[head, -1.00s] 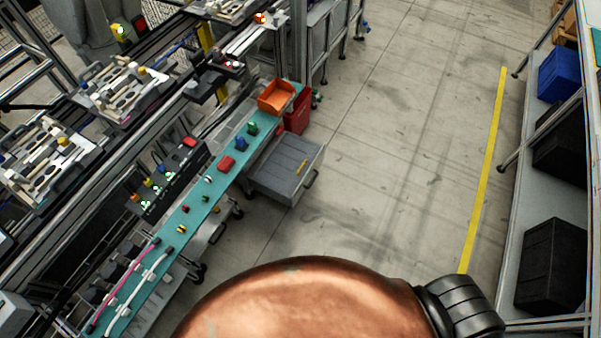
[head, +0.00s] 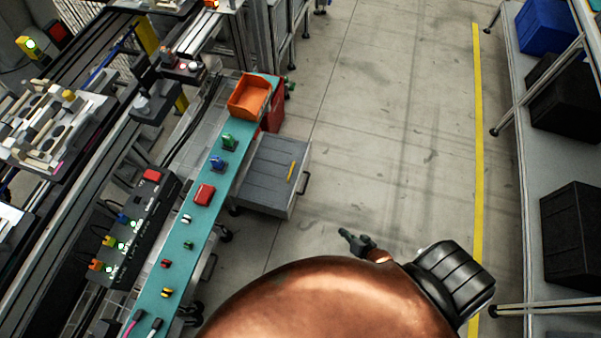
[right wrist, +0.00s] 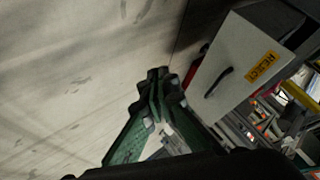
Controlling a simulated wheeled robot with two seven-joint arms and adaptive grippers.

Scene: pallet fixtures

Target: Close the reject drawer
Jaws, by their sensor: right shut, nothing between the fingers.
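The reject drawer (head: 273,176) is a grey drawer pulled out from under the teal bench, with a dark handle (head: 305,183) on its right-hand front. In the right wrist view its pale front (right wrist: 228,70) carries an orange REJECT label (right wrist: 261,67) and a dark handle (right wrist: 218,82). My right gripper (head: 345,236) is shut and empty, out over the floor below and to the right of the drawer. In the right wrist view its fingertips (right wrist: 158,75) are left of the handle, apart from it. My left gripper is not in view.
The teal bench (head: 180,254) holds small coloured parts and an orange bin (head: 249,96). A red bin (head: 273,119) stands behind the drawer. Open floor lies between the drawer and the yellow line (head: 477,150). A shelf with black crates (head: 575,225) stands at the right.

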